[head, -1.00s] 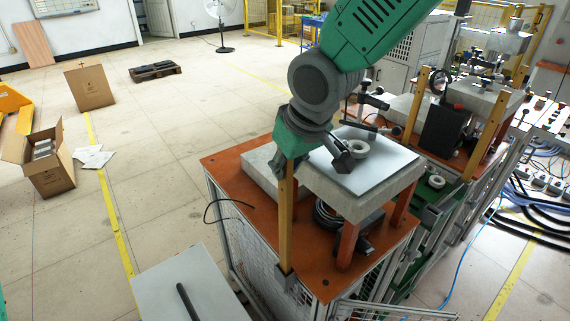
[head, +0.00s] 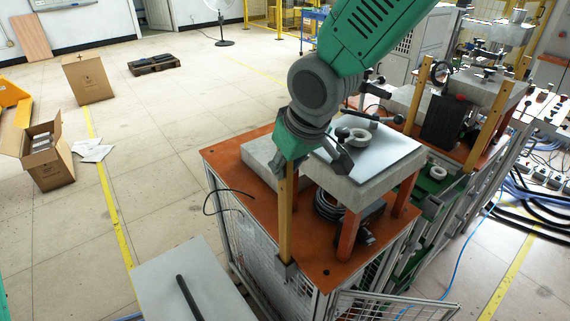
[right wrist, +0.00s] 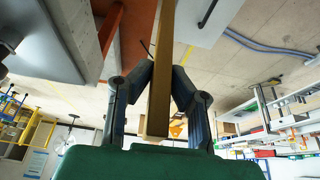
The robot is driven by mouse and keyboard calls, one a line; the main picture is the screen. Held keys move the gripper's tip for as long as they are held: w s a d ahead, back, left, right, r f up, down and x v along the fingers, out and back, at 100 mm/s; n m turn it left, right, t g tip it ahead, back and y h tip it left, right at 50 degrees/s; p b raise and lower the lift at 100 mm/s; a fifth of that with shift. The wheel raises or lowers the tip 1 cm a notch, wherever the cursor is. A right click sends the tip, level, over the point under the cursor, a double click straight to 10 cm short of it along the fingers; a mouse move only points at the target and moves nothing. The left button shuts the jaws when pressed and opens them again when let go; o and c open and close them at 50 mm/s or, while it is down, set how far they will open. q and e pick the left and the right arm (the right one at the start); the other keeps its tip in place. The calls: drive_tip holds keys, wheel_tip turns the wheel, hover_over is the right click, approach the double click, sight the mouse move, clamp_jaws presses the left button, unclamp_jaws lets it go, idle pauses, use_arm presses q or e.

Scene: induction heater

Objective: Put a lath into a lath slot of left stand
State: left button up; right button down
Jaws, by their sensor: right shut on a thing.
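My right gripper (head: 291,158) is shut on a wooden lath (head: 286,215), which hangs nearly upright below it. The lath also shows between the two dark fingers in the right wrist view (right wrist: 160,75). In the head view its lower end meets a small grey bracket (head: 288,271), a lath slot at the front edge of the nearer, orange-topped stand (head: 235,167). I cannot tell how deep the lath sits in the slot. My left gripper is not in view.
A second stand at right has upright laths (head: 416,102). A grey box with a black bar (head: 188,298) stands at front left.

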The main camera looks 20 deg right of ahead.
drive_tip(key=shift+f, duration=0.2)
drive_tip(key=c, duration=1.4)
unclamp_jaws()
drive_tip(key=shift+c, duration=0.2)
drive_tip(key=shift+r, duration=0.1)
drive_tip(key=v, duration=1.1)
drive_tip(key=shift+r, duration=0.35)
